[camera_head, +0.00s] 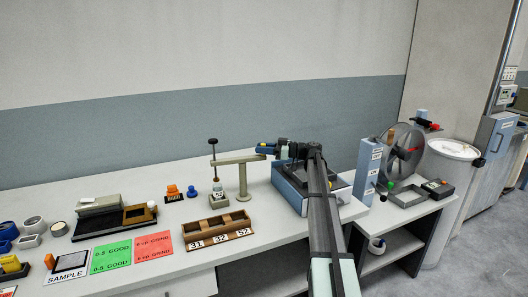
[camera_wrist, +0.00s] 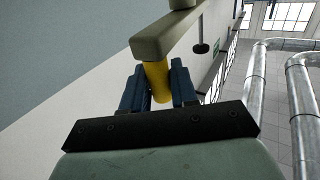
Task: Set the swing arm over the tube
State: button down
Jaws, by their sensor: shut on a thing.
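The swing arm (camera_head: 238,159) is a beige bar on a beige post (camera_head: 243,182) on the table. A rod with a black knob (camera_head: 213,141) stands at its left end. The tube (camera_head: 217,186) sits in a small block labelled 52 (camera_head: 218,198), and the rod's lower end appears close above it; any gap is too small to tell. My gripper (camera_head: 264,150) is at the bar's right end. In the wrist view my gripper (camera_wrist: 158,88) is shut on a yellow handle (camera_wrist: 157,80) below the beige bar (camera_wrist: 165,36). The black knob (camera_wrist: 201,48) shows beyond the bar.
A wooden rack (camera_head: 218,229) with numbered slots stands in front of the post. A blue-grey machine (camera_head: 290,190) is close to the right, under my arm. Green (camera_head: 110,256) and red (camera_head: 153,246) cards lie to the left. The wall is behind.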

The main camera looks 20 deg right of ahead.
jog(key=shift+w, duration=0.75)
jog(key=c, duration=1)
grip_release()
jog(key=shift+c, duration=0.2)
jog(key=shift+d, duration=0.1)
jog(key=v, duration=1.3)
jog(key=shift+s+d, duration=0.25)
jog(key=shift+d, duration=0.1)
